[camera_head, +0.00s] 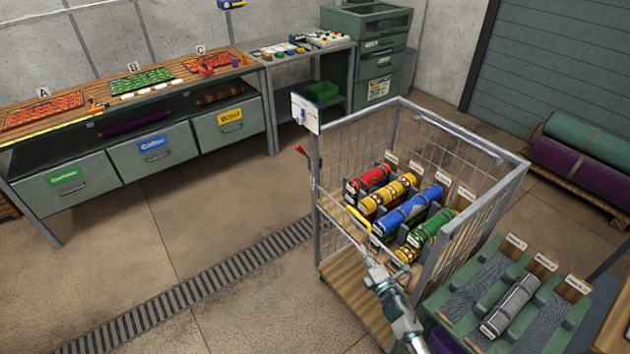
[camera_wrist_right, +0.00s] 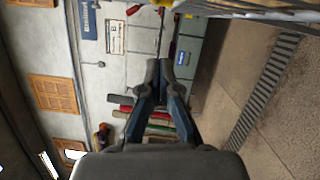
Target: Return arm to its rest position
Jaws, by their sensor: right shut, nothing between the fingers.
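My right arm comes in from the bottom of the head view, and its gripper (camera_head: 368,256) is at the front of the wire cart, by the cart's yellow bar. In the right wrist view the two dark fingers of the gripper (camera_wrist_right: 162,68) are close together, with nothing held between them. My left gripper is in neither view.
The wire cart (camera_head: 479,137) holds red (camera_head: 371,178), yellow (camera_head: 390,193), blue (camera_head: 410,210) and green (camera_head: 434,229) rolled rugs. A grey roll (camera_head: 511,304) lies on a green rack at right. A workbench (camera_head: 80,121) with drawers stands at left. The floor (camera_head: 230,200) between is clear.

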